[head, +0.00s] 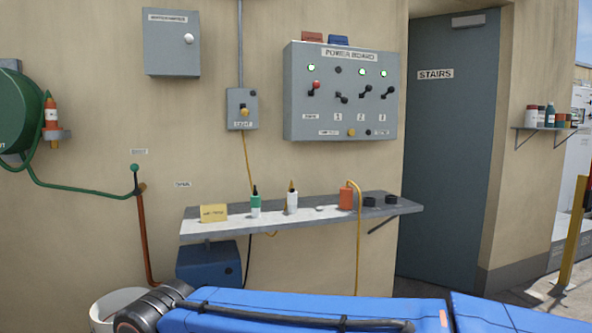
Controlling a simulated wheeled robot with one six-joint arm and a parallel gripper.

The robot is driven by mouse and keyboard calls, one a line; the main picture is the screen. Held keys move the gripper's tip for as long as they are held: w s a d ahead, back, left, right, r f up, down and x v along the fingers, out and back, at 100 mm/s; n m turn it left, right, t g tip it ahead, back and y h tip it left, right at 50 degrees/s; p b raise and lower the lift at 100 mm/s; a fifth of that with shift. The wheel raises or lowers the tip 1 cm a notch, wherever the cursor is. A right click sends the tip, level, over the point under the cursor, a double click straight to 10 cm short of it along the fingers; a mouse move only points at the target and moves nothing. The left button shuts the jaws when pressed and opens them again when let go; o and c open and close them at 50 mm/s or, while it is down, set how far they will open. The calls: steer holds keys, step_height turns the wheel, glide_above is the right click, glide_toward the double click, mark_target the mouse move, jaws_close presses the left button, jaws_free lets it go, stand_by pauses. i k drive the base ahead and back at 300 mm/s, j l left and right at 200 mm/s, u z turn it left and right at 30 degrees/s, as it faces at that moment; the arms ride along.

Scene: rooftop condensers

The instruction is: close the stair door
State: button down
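The stair door (440,150) is a tall grey-blue panel with a white STAIRS sign (436,74), at the right of the head view. Its top edge rises and its bottom edge drops toward the right, so it looks set at an angle to the wall, its right edge nearer me, seemingly ajar. How wide any gap is I cannot tell. A grey box (468,21) sits at its top right. No handle shows clearly. My blue arm crosses the bottom of the view, below the door. My gripper is not in view.
A wall shelf (300,222) with bottles, an orange can and a yellow cable juts out left of the door. The power board (340,92) hangs above it. A small shelf (540,129) and a yellow post (570,237) stand right. A white bucket (113,303) is lower left.

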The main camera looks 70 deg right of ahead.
mark_target(453, 74)
steer(key=z, duration=2.95)
steer(key=i+l+z, duration=0.25)
steer(key=i+z, duration=0.15)
steer(key=i, duration=0.65)
steer(key=i+j+z, duration=0.1)
steer(key=i+z, duration=0.25)
steer(key=i, duration=0.7)
steer(key=i+l, duration=0.15)
steer(key=i, duration=0.7)
steer(key=i+u, duration=0.2)
steer(key=u, duration=0.2)
steer(key=i+l+u, duration=0.15)
steer(key=u, duration=0.3)
steer(key=i+l+u, duration=0.25)
steer(key=u, duration=0.15)
